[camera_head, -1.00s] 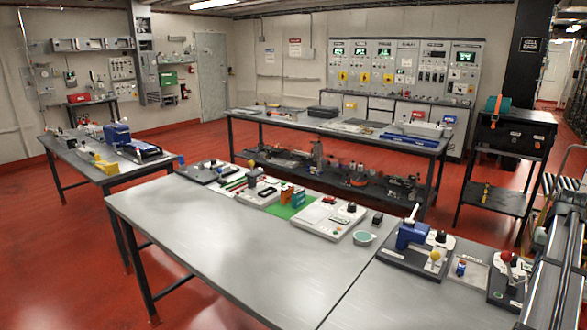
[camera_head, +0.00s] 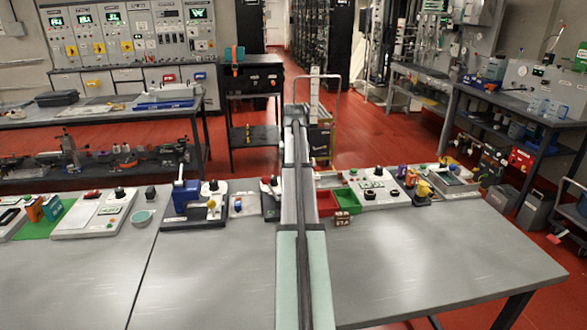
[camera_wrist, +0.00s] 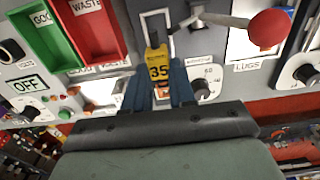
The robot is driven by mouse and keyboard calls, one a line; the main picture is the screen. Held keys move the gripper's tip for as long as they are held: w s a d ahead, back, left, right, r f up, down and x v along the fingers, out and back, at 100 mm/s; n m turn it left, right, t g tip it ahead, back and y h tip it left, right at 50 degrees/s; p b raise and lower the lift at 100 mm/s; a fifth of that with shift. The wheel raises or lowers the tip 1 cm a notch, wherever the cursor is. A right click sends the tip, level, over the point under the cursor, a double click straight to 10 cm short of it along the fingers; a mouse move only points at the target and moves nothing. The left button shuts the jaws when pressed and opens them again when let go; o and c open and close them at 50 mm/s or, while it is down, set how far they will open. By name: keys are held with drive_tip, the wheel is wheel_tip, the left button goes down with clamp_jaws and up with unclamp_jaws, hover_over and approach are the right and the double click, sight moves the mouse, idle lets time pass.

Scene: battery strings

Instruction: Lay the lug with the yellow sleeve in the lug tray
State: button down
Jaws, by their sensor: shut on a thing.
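In the wrist view, my gripper (camera_wrist: 160,85) is shut on the lug with the yellow sleeve (camera_wrist: 157,63), which is marked 35. The blue fingers are on both sides of the sleeve, and its far end points toward the top of the picture, above a grey panel. The lug tray (camera_wrist: 242,46) appears as a pale area by the LUGS label, right of the held lug. The lug is apart from it. In the head view my arm hides the gripper and the lug.
A lever with a red ball (camera_wrist: 268,28) stands close beside the lug tray. A green bin (camera_wrist: 45,38) and a red bin (camera_wrist: 88,30) are at the left. In the head view, a blue press (camera_head: 187,196) stands left of my arm; the front of the table is clear.

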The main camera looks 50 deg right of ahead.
drive_tip(key=shift+f, duration=3.5)
drive_tip(key=shift+f, duration=0.3)
drive_tip(key=c, duration=0.8)
unclamp_jaws()
drive_tip(key=shift+c, duration=0.2)
drive_tip(key=shift+r, duration=0.1)
wheel_tip(320, 180, up, 14)
drive_tip(key=shift+f, duration=0.15)
